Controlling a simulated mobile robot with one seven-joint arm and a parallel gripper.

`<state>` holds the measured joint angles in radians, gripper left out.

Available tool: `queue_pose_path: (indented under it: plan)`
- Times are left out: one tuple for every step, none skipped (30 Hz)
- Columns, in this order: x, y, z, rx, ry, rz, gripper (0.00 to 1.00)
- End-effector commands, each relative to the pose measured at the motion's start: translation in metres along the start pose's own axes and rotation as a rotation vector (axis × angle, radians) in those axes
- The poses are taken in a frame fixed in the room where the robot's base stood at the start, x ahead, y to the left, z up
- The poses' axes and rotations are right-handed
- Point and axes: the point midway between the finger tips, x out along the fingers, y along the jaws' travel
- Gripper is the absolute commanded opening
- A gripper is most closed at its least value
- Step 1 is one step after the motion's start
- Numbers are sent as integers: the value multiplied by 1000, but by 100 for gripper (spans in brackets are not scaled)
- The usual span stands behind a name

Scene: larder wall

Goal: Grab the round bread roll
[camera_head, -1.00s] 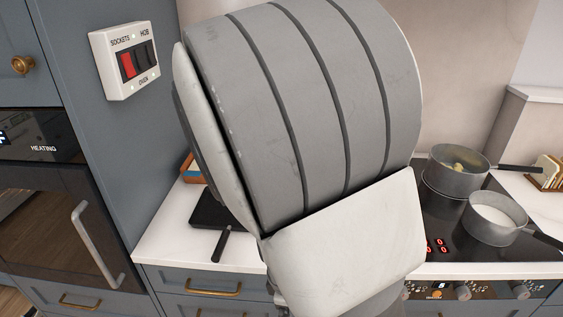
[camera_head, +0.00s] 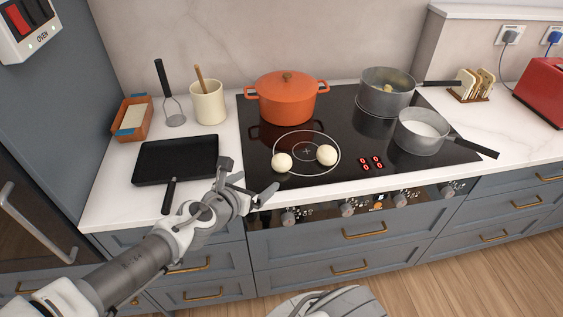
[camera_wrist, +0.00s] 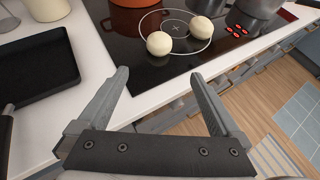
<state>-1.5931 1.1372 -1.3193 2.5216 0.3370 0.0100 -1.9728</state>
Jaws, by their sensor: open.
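Two pale round balls lie on the front ring of the black hob: a left one (camera_head: 282,162) and a right one (camera_head: 326,155). They are apart, and I cannot tell which is the bread roll. In the wrist view the left ball (camera_wrist: 159,43) and the right ball (camera_wrist: 202,28) lie beyond the fingertips. My gripper (camera_head: 251,178) is open and empty, over the counter's front edge, left of and nearer than the balls. It also shows in the wrist view (camera_wrist: 160,82), with both fingers spread.
A black griddle pan (camera_head: 175,160) lies left of the hob. An orange pot (camera_head: 287,97) stands behind the balls. Two grey saucepans, one at the back (camera_head: 387,92) and one in front (camera_head: 422,131), stand at right. The hob's front left is clear.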

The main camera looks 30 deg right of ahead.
Motion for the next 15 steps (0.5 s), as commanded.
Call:
queue_pose_path:
  plan:
    - [7,-1,-1,2,1,-3,100]
    - [11,-1,-1,2,1,-4,100]
    - [16,-1,-2,4,2,-5,100]
    - [20,-2,-2,5,2,-6,100]
    - [24,-2,-2,4,2,-5,100]
    - [29,-2,-2,5,3,-6,100]
    - [33,-2,-2,5,3,-5,100]
    - [37,-2,-2,4,3,-5,100]
    - [42,-2,-2,5,4,-6,100]
    - [46,-2,-2,6,3,-5,100]
    - [50,-2,-2,6,4,-5,100]
    - [55,-2,-2,5,4,-6,100]
    - [59,-2,-2,6,4,-6,100]
    - [63,-2,-2,5,4,-5,100]
    - [68,-2,-2,4,4,-6,100]
